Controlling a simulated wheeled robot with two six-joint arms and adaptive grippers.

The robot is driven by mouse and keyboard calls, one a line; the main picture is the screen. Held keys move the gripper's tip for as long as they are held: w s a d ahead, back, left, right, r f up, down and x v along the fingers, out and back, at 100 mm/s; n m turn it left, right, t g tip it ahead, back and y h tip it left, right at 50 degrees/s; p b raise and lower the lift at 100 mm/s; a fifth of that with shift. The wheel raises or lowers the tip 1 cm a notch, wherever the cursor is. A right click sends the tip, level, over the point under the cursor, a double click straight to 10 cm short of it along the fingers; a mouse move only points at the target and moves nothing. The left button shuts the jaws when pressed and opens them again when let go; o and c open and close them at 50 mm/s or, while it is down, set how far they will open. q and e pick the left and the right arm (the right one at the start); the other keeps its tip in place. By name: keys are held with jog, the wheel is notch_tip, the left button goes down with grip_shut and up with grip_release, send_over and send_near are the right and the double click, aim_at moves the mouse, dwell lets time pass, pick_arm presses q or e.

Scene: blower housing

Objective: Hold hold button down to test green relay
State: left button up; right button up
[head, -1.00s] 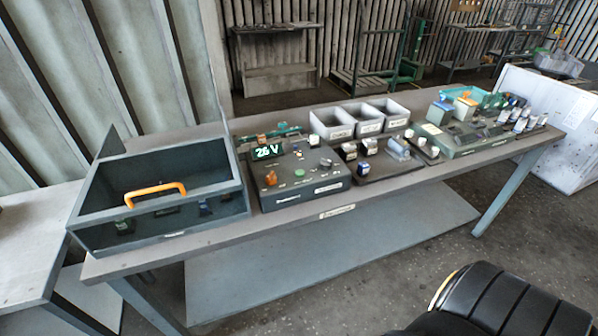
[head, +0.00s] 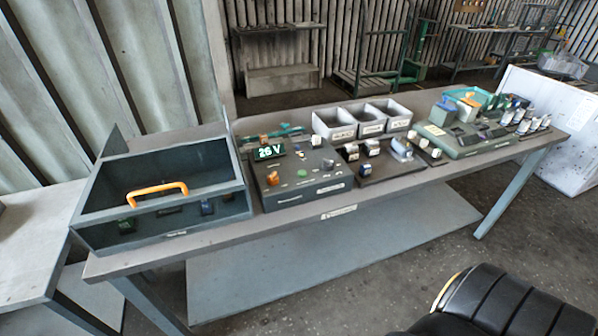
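The tester box (head: 300,190) stands on the workbench, left of the middle. Its lit display (head: 269,152) seems to read 26 V. A green button (head: 302,173) and an orange knob (head: 272,178) are on its top. Other small controls or parts sit there too; which one is the hold button is too small to tell. I cannot make out for sure where the green relay is; a small green part (head: 127,225) shows at the front of the open dark box (head: 165,222). Neither of my grippers is in view.
The dark box has an orange handle (head: 157,191). Three grey bins (head: 335,133) stand behind. A dark tray (head: 385,172) with several small blocks is right of the tester. A green-grey fixture (head: 470,148) is farther right. The bench (head: 225,230) has a narrow clear front strip.

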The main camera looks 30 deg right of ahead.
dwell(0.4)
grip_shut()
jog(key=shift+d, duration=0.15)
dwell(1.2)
